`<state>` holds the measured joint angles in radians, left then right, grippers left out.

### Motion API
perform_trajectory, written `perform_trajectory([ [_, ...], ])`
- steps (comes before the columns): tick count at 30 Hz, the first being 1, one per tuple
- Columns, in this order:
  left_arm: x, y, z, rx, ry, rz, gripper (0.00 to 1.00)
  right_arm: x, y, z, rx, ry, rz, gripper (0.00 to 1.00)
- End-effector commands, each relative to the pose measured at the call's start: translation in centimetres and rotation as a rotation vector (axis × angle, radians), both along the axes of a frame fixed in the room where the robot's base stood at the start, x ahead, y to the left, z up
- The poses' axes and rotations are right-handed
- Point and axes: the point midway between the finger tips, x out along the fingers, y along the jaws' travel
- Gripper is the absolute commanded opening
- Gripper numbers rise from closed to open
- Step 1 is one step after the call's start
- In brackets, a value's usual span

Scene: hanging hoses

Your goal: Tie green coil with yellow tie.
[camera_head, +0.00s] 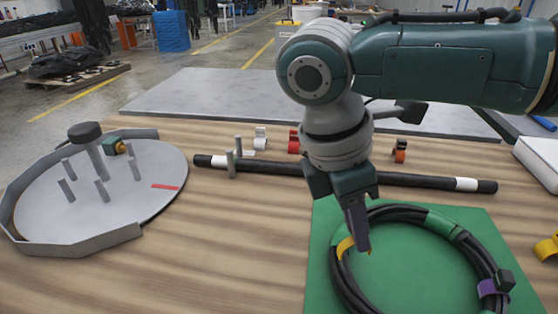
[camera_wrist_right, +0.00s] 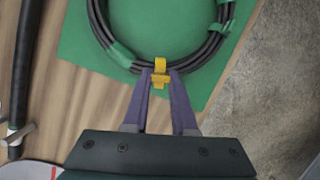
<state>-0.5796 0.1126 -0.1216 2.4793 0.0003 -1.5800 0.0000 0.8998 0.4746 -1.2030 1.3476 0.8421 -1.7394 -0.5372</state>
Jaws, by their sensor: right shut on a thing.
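A coil of black hose with green bands (camera_head: 432,216) lies on a green mat (camera_head: 420,262). It also shows in the wrist view (camera_wrist_right: 122,55). A yellow tie (camera_head: 345,246) is at the coil's left side, and in the wrist view (camera_wrist_right: 160,68) it lies across the hose strands. I cannot tell whether it is closed around them. My right gripper (camera_head: 362,248) points down at the coil and is shut on the yellow tie; its fingertips (camera_wrist_right: 160,82) meet the tie's end at the coil's edge. My left gripper is not in view.
A purple tie (camera_head: 487,288) is on the coil's right side. A yellow piece (camera_head: 546,248) lies at the right edge. A straight black hose (camera_head: 270,167) lies behind the mat. A round grey tray (camera_head: 130,205) with pegs stands left. Bare wood lies between tray and mat.

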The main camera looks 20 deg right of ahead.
Motion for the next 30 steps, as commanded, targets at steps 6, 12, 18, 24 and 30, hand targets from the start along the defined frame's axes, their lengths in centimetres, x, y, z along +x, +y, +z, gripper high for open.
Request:
perform_trajectory([
  [6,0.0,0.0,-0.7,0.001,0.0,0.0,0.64,0.0,0.0,-1.4,0.001,0.001,0.0,0.0],
  [12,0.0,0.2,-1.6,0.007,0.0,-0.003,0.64,0.0,0.1,-2.7,0.001,0.0,0.0,0.0],
  [18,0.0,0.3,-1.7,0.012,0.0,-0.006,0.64,0.0,0.1,-3.4,0.001,0.001,-0.002,0.0],
  [24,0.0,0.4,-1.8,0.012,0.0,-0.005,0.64,0.0,0.0,-3.8,0.001,-0.001,-0.001,0.0],
  [30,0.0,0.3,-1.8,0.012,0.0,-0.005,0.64,0.0,0.0,-3.9,0.001,-0.001,-0.001,0.0],
])
